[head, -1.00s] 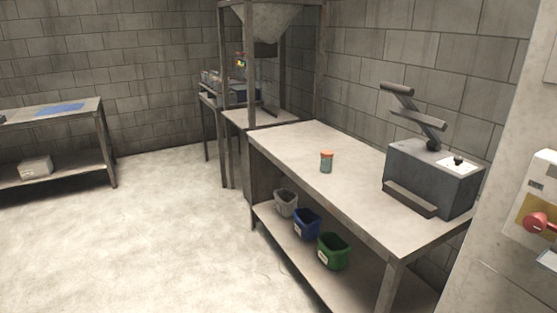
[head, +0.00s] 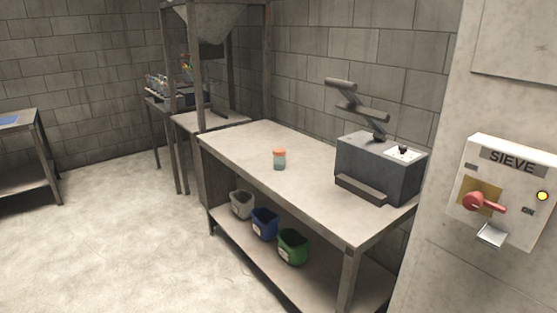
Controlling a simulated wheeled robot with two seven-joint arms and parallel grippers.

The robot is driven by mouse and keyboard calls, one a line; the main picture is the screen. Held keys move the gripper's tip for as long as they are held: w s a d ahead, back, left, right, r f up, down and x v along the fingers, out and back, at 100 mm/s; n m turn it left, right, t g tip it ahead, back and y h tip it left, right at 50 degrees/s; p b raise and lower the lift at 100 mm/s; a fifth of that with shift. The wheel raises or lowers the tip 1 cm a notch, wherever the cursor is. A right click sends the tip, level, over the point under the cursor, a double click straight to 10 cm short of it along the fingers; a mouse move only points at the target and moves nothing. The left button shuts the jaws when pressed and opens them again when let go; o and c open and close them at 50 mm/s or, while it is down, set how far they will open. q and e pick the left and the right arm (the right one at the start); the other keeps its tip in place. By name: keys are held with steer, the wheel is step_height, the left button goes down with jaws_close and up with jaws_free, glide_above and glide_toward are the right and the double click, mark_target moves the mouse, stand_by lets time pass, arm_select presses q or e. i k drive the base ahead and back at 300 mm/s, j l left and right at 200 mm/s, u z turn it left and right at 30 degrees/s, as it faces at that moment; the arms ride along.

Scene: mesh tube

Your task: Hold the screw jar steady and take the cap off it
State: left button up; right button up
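The screw jar (head: 279,164) stands upright on the workbench (head: 240,147), near its middle, in the head view. It is small, with a greenish-grey body. An orange cap (head: 279,153) sits on top of it. Neither of my grippers shows in the head view, and nothing touches the jar.
A dark grey machine (head: 380,168) with a lever stands on the bench right of the jar. Grey (head: 241,204), blue (head: 265,223) and green (head: 292,246) bins sit on the lower shelf. A SIEVE switch box (head: 503,190) is on the right. Floor (head: 130,240) is clear at left.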

mark_target(278, 162)
steer(key=i+j+z, duration=0.2)
steer(key=i+j, duration=0.35)
steer(key=i+j+z, duration=0.15)
steer(key=i+j, duration=0.45)
steer(key=i+j+z, duration=0.2)
steer(key=i+j, duration=0.35)
steer(key=j, duration=0.15)
